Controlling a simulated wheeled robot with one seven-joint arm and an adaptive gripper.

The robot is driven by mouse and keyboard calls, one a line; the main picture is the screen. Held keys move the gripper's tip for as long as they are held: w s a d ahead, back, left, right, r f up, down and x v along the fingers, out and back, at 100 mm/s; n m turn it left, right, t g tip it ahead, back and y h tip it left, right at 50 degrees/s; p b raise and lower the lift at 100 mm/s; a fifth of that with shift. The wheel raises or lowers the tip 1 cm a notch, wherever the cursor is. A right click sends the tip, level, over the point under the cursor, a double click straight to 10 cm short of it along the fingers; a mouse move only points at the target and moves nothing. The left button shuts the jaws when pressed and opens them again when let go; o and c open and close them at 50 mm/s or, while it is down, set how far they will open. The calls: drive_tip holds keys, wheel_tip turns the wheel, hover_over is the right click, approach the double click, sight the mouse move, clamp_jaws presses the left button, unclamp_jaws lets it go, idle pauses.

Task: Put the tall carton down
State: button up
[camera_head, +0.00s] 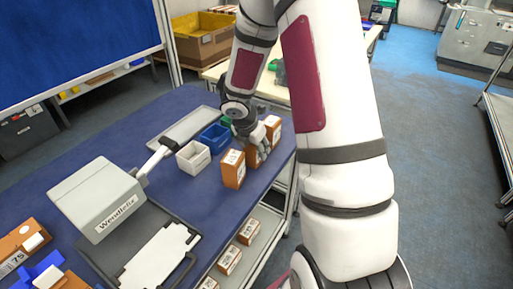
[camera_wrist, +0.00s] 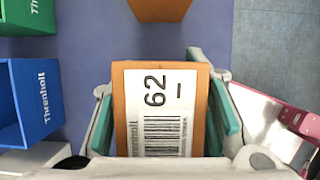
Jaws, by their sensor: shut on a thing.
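My gripper (camera_head: 262,149) is shut on an orange-brown carton (camera_head: 252,157) over the right edge area of the blue table. In the wrist view this carton (camera_wrist: 160,80) lies between the two teal finger pads, its white label with "62" and a barcode facing the camera. Its base is hidden, so I cannot tell whether it touches the table. A similar carton (camera_head: 233,169) stands just nearer, to the left of the held one. Another carton (camera_head: 273,126) stands beyond it, and a carton (camera_wrist: 160,8) shows at the top of the wrist view.
White (camera_head: 193,158), blue (camera_head: 213,138) and green (camera_head: 227,121) bins stand in a row left of the cartons. Shelves with cartons (camera_head: 229,261) sit below the table (camera_head: 185,215).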

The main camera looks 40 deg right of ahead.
drive_tip(key=o, duration=1.4)
drive_tip(key=shift+c, duration=0.2)
drive_tip(key=shift+f+b, duration=0.15)
drive_tip(key=shift+b, duration=0.15)
